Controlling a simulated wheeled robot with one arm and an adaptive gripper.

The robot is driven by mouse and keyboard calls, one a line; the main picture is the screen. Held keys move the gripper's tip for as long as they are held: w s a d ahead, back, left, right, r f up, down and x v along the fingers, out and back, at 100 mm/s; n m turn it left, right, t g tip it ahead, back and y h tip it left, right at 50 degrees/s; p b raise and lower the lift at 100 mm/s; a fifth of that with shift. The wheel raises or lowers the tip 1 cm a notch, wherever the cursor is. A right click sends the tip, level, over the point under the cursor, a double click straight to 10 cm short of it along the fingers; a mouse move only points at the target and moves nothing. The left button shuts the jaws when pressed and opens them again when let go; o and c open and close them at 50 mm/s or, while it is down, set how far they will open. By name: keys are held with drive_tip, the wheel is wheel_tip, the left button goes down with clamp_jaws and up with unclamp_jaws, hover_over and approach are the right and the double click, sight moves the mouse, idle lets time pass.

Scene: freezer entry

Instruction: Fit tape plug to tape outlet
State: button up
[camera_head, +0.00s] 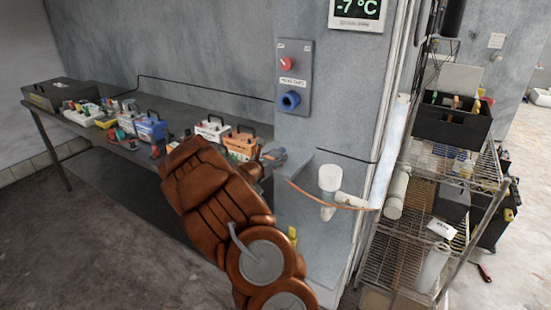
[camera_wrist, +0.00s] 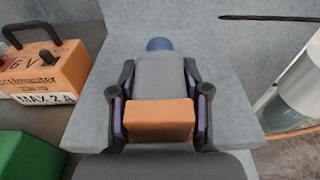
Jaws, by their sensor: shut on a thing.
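The plug (camera_wrist: 163,73) has a grey body and an orange near end (camera_wrist: 160,121). A rounded blue part shows at its far end. My gripper (camera_wrist: 158,92) is shut on its sides; in the head view my gripper (camera_head: 268,158) is in front of the grey pillar, with the plug partly hidden. The blue round outlet (camera_head: 290,100) is on a grey wall panel (camera_head: 293,78), above and slightly right of my gripper. It is apart from the gripper in the head view. A red button (camera_head: 287,63) is above the outlet.
A bench (camera_head: 95,125) with several battery-like boxes stands left; an orange box (camera_wrist: 48,75) is close by. A white cup-like holder (camera_head: 330,178) and an orange cable (camera_head: 318,198) are right of my gripper. A wire shelf (camera_head: 395,255) stands farther right.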

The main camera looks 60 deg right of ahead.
sight(271, 155)
drive_tip(key=c, duration=0.5)
drive_tip(key=shift+o, duration=0.2)
drive_tip(key=shift+a+f+b, duration=0.1)
drive_tip(key=shift+a+b, duration=0.3)
drive_tip(key=shift+a, duration=0.35)
idle(0.5)
drive_tip(key=shift+s+a+f+b, duration=0.15)
drive_tip(key=shift+a+b, duration=0.2)
drive_tip(key=shift+a, duration=1.05)
drive_tip(key=shift+s+a+f+b, duration=0.1)
drive_tip(key=shift+a+b, duration=0.25)
drive_tip(key=shift+a, duration=1.05)
drive_tip(key=d+r+m, duration=0.2)
drive_tip(key=r, duration=0.7)
drive_tip(key=d+r+m+t, duration=0.1)
drive_tip(key=d+r+m, duration=0.1)
drive_tip(key=r, duration=0.7)
drive_tip(key=shift+w+r+m+t+p, duration=0.25)
drive_tip(key=shift+w+m+t+p, duration=0.05)
drive_tip(key=shift+m+p, duration=0.2)
